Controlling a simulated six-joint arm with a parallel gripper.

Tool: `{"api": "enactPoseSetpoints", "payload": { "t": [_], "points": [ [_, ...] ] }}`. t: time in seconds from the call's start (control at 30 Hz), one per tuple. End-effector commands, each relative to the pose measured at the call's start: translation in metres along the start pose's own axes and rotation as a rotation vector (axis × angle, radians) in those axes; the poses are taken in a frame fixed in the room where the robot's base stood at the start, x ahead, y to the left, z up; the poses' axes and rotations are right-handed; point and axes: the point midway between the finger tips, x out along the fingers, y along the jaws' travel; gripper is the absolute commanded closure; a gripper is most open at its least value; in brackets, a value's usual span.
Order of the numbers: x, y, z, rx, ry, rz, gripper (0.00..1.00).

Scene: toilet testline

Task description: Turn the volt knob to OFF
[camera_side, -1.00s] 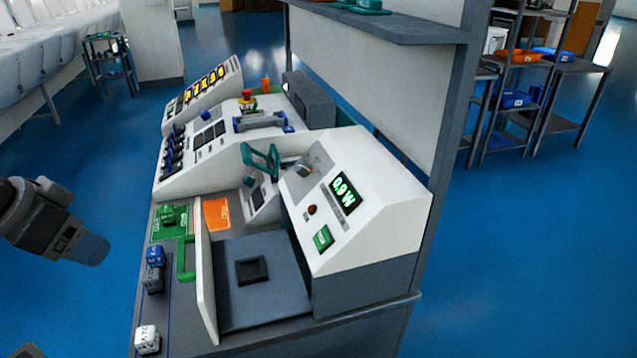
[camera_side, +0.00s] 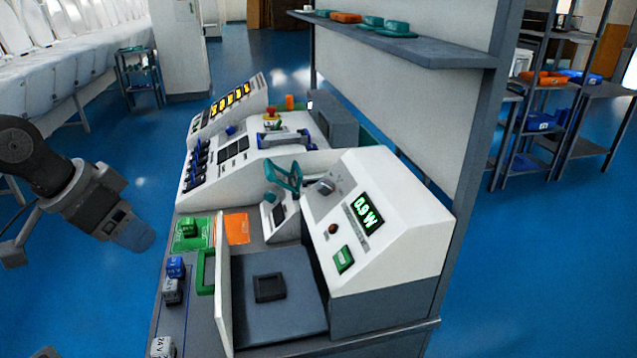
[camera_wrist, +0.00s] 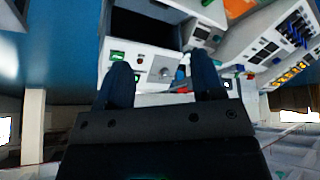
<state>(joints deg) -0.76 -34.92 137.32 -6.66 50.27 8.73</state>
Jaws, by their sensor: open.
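A grey rotary knob (camera_side: 326,186) sits on the sloped top of the white console (camera_side: 412,218) with the green 0.9 W display (camera_side: 367,212). It also shows in the wrist view (camera_wrist: 164,73), between my finger lines. Its label is too small to read, so I cannot tell whether it is the volt knob or which position it points to. My gripper (camera_side: 135,236) hangs in the air left of the bench, well apart from the console. In the wrist view my gripper (camera_wrist: 160,66) has its two dark fingers wide apart with nothing held between them.
A green button (camera_side: 344,259) and a small red-brown button (camera_side: 332,229) sit below the display. A thin upright white panel (camera_side: 223,295) stands beside a dark recess. Blue knobs (camera_side: 197,164) line the far console. A grey shelf (camera_side: 420,50) overhangs the bench.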

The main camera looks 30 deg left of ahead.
Motion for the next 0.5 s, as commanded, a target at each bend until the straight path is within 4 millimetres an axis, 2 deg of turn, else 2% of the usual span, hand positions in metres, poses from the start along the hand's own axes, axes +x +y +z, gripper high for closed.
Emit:
{"api": "enactPoseSetpoints", "payload": {
  "t": [0.1,0.27,0.4,0.5],
  "points": [
    [0.012,0.006,-0.052,0.065,-0.002,0.093,0.39],
    [0.037,0.007,-0.125,0.152,0.042,0.210,0.39],
    [0.072,0.000,-0.184,0.216,0.101,0.290,0.39],
    [0.100,-0.008,-0.219,0.253,0.149,0.330,0.39]
  ]
}}
